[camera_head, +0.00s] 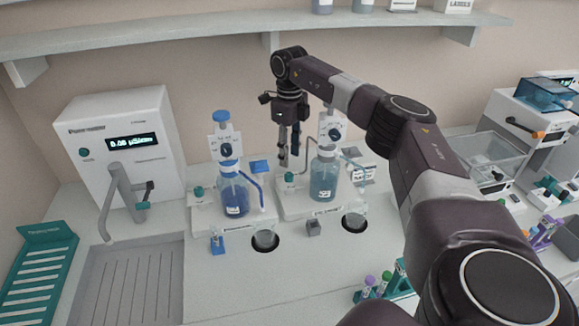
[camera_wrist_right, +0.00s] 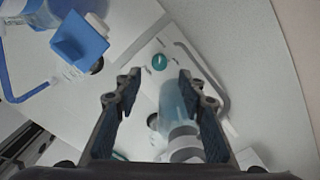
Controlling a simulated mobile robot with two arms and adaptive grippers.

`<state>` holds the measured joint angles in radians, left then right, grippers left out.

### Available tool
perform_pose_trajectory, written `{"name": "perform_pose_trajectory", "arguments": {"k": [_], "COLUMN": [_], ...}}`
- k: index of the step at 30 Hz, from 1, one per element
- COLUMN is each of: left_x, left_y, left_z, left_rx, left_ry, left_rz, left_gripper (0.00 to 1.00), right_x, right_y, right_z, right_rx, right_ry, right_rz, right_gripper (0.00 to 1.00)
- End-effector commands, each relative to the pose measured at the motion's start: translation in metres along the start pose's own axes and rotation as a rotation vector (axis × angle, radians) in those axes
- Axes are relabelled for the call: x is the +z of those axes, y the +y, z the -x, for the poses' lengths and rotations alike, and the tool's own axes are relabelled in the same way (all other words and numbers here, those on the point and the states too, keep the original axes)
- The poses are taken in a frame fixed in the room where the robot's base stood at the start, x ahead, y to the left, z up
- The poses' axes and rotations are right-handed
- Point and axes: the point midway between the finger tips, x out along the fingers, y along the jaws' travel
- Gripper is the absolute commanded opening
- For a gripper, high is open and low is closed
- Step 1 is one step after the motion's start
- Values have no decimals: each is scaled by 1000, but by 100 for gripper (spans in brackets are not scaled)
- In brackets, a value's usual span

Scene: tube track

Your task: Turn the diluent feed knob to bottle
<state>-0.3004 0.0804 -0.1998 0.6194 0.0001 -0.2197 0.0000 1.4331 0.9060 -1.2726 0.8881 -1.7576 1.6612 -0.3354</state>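Two bottle-top dispensers stand side by side on white bases. The left one has a blue-liquid bottle (camera_head: 234,195) and a teal knob (camera_head: 198,191). The right one has a paler bottle (camera_head: 323,180) and another teal knob (camera_head: 289,177). I cannot read which is the diluent feed knob. My right gripper (camera_head: 289,160) points down just above the right dispenser's knob. In the right wrist view the gripper (camera_wrist_right: 158,78) is open and empty, and that round teal knob (camera_wrist_right: 159,62) with a pale mark shows just beyond and between the fingertips. Contact cannot be seen. My left gripper is out of view.
The right bottle (camera_wrist_right: 173,100) and a bent tube (camera_wrist_right: 207,72) are close to the right finger. A blue block (camera_wrist_right: 79,40) is at the left. A white dispensing unit (camera_head: 120,135) and sink (camera_head: 130,285) are left. A shelf (camera_head: 150,38) runs above.

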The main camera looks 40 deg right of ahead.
Motion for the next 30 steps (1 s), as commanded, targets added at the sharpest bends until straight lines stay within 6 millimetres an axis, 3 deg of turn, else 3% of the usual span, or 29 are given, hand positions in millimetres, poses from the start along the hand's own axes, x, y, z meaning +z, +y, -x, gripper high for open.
{"name": "perform_pose_trajectory", "arguments": {"k": [3,9,30], "left_x": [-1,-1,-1], "left_y": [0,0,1], "left_z": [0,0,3], "left_rx": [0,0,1], "left_ry": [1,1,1], "left_rz": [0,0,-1], "left_gripper": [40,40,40], "right_x": [1,1,0], "right_y": [0,0,0], "right_z": [24,46,53], "right_rx": [0,0,1], "right_ry": [-4,-2,-1], "right_rz": [0,1,1], "right_gripper": [37,37,37]}}
